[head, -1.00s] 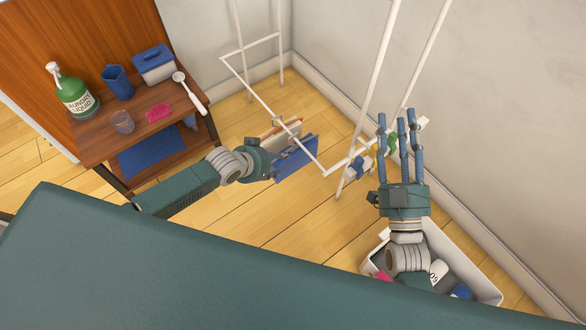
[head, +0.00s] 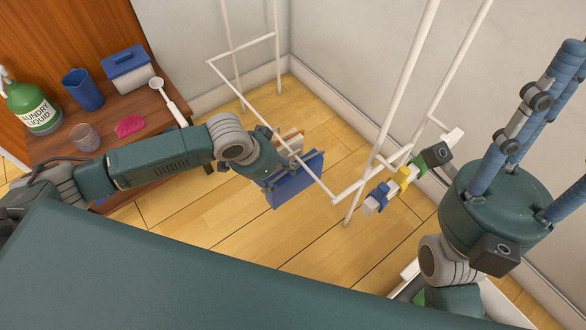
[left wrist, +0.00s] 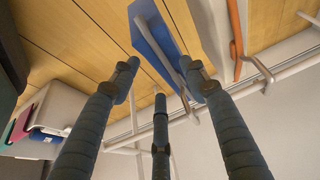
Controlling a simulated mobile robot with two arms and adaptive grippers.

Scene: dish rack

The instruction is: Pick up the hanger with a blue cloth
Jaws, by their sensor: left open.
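The blue cloth (head: 298,181) hangs on its hanger from the white rack rail in the head view. It also shows in the left wrist view (left wrist: 156,38), and its hanger (left wrist: 184,100) runs up to the rail there, partly behind a finger. My left gripper (head: 268,170) is beside the cloth in the head view, fingers largely hidden. In the left wrist view my left gripper (left wrist: 157,80) is open, its fingers spread just short of the cloth and hanger. I cannot tell whether a finger touches them. My right gripper (head: 550,130) is open and empty at the right, fingers pointing up.
White and orange hangers or cloths (head: 291,141) hang close behind the blue one. The white rack (head: 262,108) has a rail with coloured clips (head: 402,176) at right. A wooden shelf (head: 150,113) at left holds a green bottle (head: 32,108), a blue jug (head: 82,90) and a box (head: 127,71).

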